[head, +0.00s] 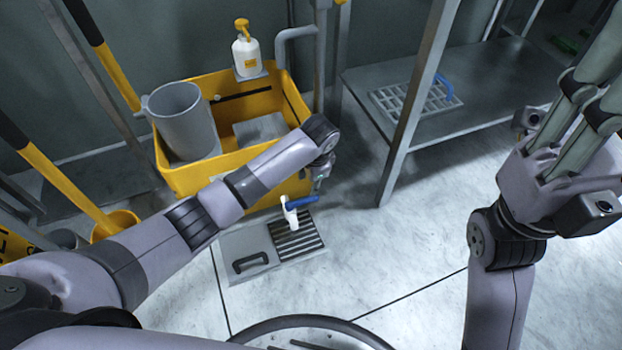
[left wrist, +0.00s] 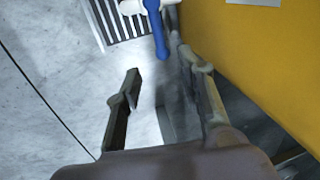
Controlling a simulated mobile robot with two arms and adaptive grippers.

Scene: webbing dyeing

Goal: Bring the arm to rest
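My left arm reaches in from the left over the yellow bin's front edge. Its gripper (head: 318,182) points down beside the bin, partly hidden by my wrist. In the left wrist view the left gripper (left wrist: 160,72) has its two fingers apart with nothing between them. A white tool with a blue handle (head: 291,212) stands at the floor grate, close to that gripper; its blue handle (left wrist: 158,32) shows at the top of the left wrist view, beyond the fingertips. My right gripper (head: 598,85) is raised at the right, its fingers running toward the picture's edge.
The yellow bin (head: 185,178) holds a grey bucket (head: 184,115), with a white pump bottle (head: 246,55) at its back. A grey floor plate (head: 245,268) has a dark handle beside the grate (head: 300,238). A metal shelf (head: 480,85) bears a rack (head: 405,100). Pale floor is clear at centre right.

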